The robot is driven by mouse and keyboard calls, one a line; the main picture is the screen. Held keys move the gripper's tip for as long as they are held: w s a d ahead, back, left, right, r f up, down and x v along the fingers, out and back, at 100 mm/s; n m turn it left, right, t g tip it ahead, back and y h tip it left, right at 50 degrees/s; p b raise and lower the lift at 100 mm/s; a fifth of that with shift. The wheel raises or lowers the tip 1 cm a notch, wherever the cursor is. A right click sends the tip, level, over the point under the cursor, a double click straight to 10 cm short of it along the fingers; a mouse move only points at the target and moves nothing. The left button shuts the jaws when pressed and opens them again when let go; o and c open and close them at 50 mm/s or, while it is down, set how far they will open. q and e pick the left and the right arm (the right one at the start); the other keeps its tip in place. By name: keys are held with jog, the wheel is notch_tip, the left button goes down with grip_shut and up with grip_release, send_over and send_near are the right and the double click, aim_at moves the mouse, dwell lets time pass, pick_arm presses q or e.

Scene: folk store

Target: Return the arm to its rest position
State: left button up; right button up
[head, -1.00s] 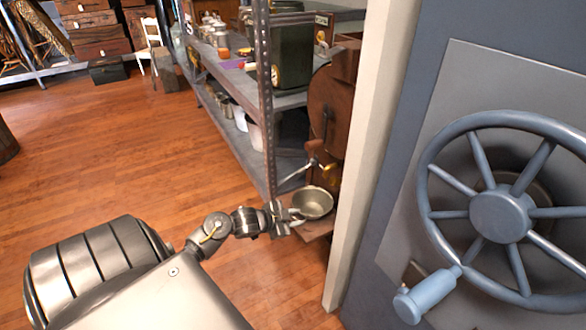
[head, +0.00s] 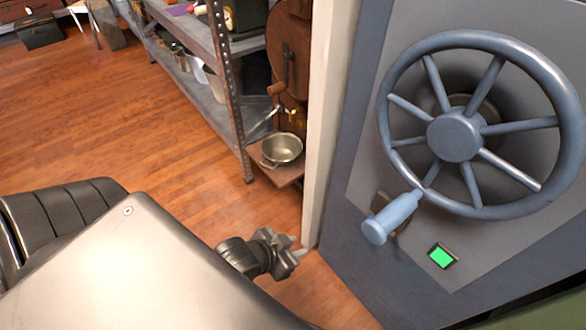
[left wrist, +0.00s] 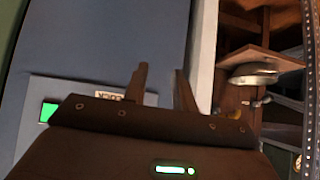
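My left gripper (head: 292,258) is in the lower middle of the head view, in front of the base of a pale post and left of the blue-grey panel. In the left wrist view my left gripper (left wrist: 160,80) shows two fingers apart with nothing between them. A metal pot (head: 282,149) stands upright on a small wooden ledge (head: 286,178), above and apart from the gripper in the head view. My right gripper is not in view.
A large blue-grey handwheel (head: 455,135) with a handle (head: 390,217) juts from the panel at right, close to my left arm. A green-lit square (head: 441,256) sits below it. A metal shelf rack (head: 228,100) stands behind. Wooden floor (head: 110,130) at left is open.

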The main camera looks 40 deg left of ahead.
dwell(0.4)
